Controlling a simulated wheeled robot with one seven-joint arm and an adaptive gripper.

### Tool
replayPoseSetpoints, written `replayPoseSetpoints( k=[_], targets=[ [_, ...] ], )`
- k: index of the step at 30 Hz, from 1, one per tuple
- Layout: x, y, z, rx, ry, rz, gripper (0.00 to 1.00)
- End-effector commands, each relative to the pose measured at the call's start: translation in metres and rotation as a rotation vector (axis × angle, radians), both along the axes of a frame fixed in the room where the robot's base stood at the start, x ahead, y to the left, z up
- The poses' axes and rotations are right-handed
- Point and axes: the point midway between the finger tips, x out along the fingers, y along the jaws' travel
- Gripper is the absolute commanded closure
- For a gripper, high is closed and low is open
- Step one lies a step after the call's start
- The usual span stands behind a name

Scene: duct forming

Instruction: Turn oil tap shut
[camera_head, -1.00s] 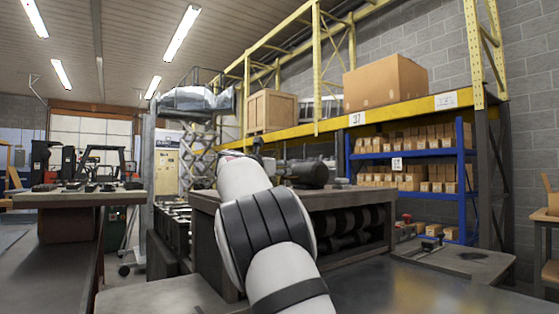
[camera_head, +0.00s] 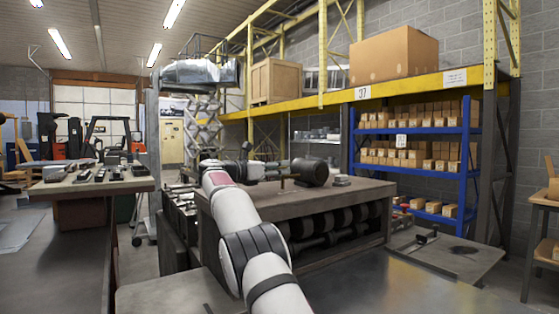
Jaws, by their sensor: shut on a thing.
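My white arm reaches from the bottom of the view onto a brown workbench (camera_head: 340,194). My gripper (camera_head: 246,157) is the small dark end of the arm, above the left part of the bench top. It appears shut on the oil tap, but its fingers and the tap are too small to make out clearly. A dark motor-like cylinder (camera_head: 311,171) lies on the bench just right of the gripper, with a grey pipe-like part (camera_head: 274,170) to its left. A thin upright piece (camera_head: 283,184) stands in front of the pipe-like part.
A table with dark small parts (camera_head: 135,185) stands at left. A blue shelf (camera_head: 465,170) with cartons is at right, below a yellow rack (camera_head: 440,86) bearing a large box (camera_head: 395,56). A low grey table (camera_head: 445,256) stands right of the bench. Floor shows between the right-hand tables.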

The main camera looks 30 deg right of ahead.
Motion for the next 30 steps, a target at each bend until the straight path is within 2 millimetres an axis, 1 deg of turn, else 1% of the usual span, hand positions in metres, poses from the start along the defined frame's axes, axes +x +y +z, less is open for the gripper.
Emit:
replayPoseSetpoints(
  k=[1,4,21,22,23,24,25,30],
  targets=[
    [0.0053,0.0073,0.0044,-0.004,-0.006,0.020,0.87],
    [0.0031,0.0057,0.0025,0.002,-0.008,0.005,0.91],
    [-0.0005,0.0016,-0.0029,0.013,-0.008,-0.017,0.91],
    [-0.0005,0.0015,-0.0031,0.013,-0.008,-0.017,0.61],
    [-0.0005,0.0014,-0.0033,0.013,-0.008,-0.017,0.54],
    [-0.0006,0.0013,-0.0034,0.013,-0.007,-0.018,0.45],
    [-0.0008,0.0009,-0.0033,0.013,-0.007,-0.019,0.43],
    [-0.0024,-0.0010,-0.0024,0.012,-0.007,-0.024,0.43]
  ],
)
